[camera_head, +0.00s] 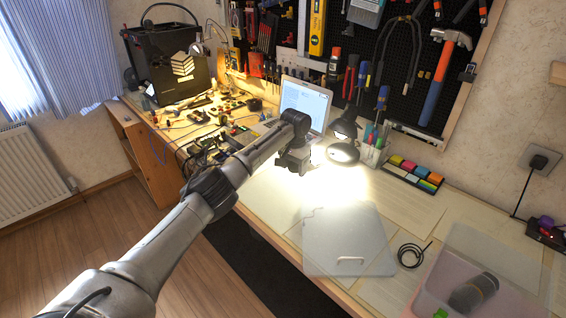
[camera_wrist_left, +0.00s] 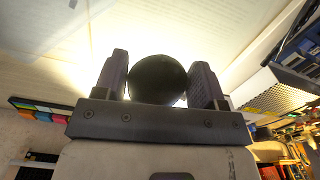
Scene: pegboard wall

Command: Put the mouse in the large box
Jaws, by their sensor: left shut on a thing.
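My left gripper (camera_head: 294,161) is above the desk, in front of the laptop and left of the lit lamp. In the left wrist view its two fingers stand either side of a dark rounded thing, which I take to be the mouse (camera_wrist_left: 158,79), and are shut on it. In the head view the mouse cannot be made out at the gripper. A large translucent box (camera_head: 525,262) is at the lower right, with a dark thing and a bit of green showing in it. My right gripper is not in view.
A clear flat panel or lid with a white handle (camera_head: 348,235) lies on the desk, left of a black cable coil (camera_head: 411,255). The lamp (camera_head: 344,150), a pen holder (camera_head: 371,150) and sticky notes (camera_head: 413,173) stand along the back. Electronics clutter the left side.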

